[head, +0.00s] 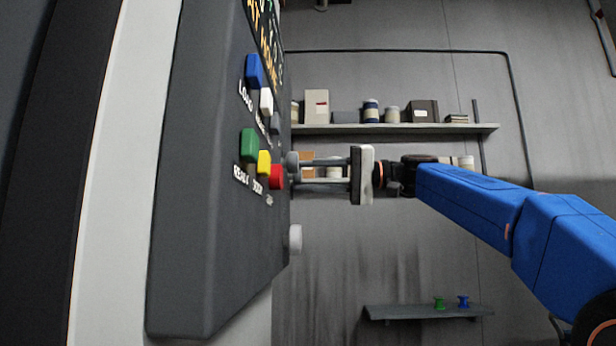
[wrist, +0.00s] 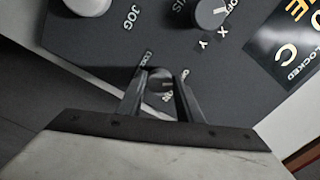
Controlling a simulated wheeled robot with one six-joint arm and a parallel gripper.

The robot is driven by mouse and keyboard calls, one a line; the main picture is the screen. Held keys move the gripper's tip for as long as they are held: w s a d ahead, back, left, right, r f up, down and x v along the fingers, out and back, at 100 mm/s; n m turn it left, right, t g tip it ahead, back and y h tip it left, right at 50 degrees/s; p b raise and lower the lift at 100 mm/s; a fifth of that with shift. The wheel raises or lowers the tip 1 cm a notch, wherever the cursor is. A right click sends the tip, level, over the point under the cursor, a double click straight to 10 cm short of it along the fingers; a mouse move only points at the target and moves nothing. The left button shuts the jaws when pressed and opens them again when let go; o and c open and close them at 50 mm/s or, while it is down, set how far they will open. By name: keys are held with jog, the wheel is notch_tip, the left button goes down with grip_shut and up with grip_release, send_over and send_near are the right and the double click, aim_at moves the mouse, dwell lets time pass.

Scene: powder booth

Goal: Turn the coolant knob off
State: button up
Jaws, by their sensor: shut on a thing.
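The coolant knob (wrist: 161,80) is a small dark round knob on the grey control panel (wrist: 110,45), with a partly hidden label beside it that begins "COO". My gripper (wrist: 160,88) is shut on this knob, one finger on each side. In the head view my gripper (head: 305,171) reaches leftward from the blue arm to the panel's right-hand face, where a grey knob (head: 292,159) shows at its fingertips. The knob's pointer and its on/off marks are too small and partly covered to read.
A large pale jog knob (wrist: 88,4) and an axis selector knob (wrist: 210,12) sit near the held knob. Coloured buttons, including a red one (head: 276,177), stick out from the panel's front. A wall shelf (head: 400,129) holds jars and boxes behind.

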jog(key=shift+f, duration=0.1)
jog(key=o, duration=1)
jog(key=shift+o, duration=0.2)
jog(key=shift+d, duration=0.15)
jog(key=d, duration=1.7)
jog(key=shift+s, duration=0.3)
jog(key=shift+d, duration=0.1)
jog(key=s+a+f+m+t+h, duration=0.1)
jog(key=s+f+m+t+h, duration=0.2)
jog(key=f, duration=1)
jog(key=s+a+f+m+t+h, duration=0.1)
jog(key=s+f+m+h, duration=0.3)
jog(key=f, duration=1)
jog(key=s+d+f+n+h, duration=0.1)
jog(key=s+d+f+h, duration=0.2)
jog(key=s+f, duration=0.4)
jog(key=s+d+f+h, duration=0.4)
jog(key=s+d+f, duration=0.2)
jog(key=f, duration=1.1)
jog(key=s+d+f+n+h, duration=0.1)
jog(key=s+d+f+h, duration=0.3)
jog(key=s+f, duration=0.5)
notch_tip(320, 180, down, 4)
jog(key=shift+s+d+f+n, duration=0.1)
jog(key=shift+s+d+n, duration=0.15)
jog(key=shift+d, duration=0.3)
